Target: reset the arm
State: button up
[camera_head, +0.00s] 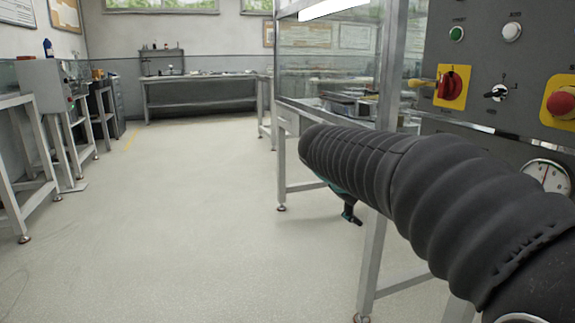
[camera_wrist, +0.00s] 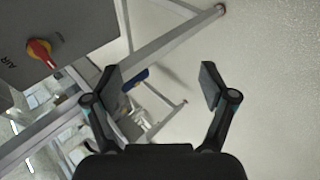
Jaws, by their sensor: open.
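My arm, in a black ribbed sleeve, reaches from the lower right toward the middle of the head view. Only a small part of my gripper (camera_head: 350,214) shows below the sleeve's far end there. In the wrist view my gripper (camera_wrist: 160,88) is open, its two black fingers wide apart with nothing between them. Beyond the fingers are the pale floor and metal frame legs.
A grey control panel (camera_head: 480,70) with a red rotary switch (camera_head: 451,87) stands close at the right. A glass-sided metal frame (camera_head: 330,60) is beside my arm. Benches line the left (camera_head: 55,120) and back (camera_head: 200,80). The floor (camera_head: 190,200) at centre-left is clear.

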jog(key=s+a+f+m+g+y+p, duration=0.1)
jog(key=s+a+f+m+y+p, duration=0.2)
jog(key=s, duration=0.7)
jog(key=s+f+m+y+p, duration=0.1)
jog(key=s+f+y, duration=0.25)
jog(key=s, duration=0.55)
jog(key=s+r+m+t+p, duration=0.1)
jog(key=s+m+p, duration=0.1)
jog(key=s, duration=0.7)
jog(key=shift+s+d+r+p, duration=0.2)
jog(key=shift+d+p, duration=0.15)
jog(key=shift+p, duration=0.15)
jog(key=shift+y, duration=0.25)
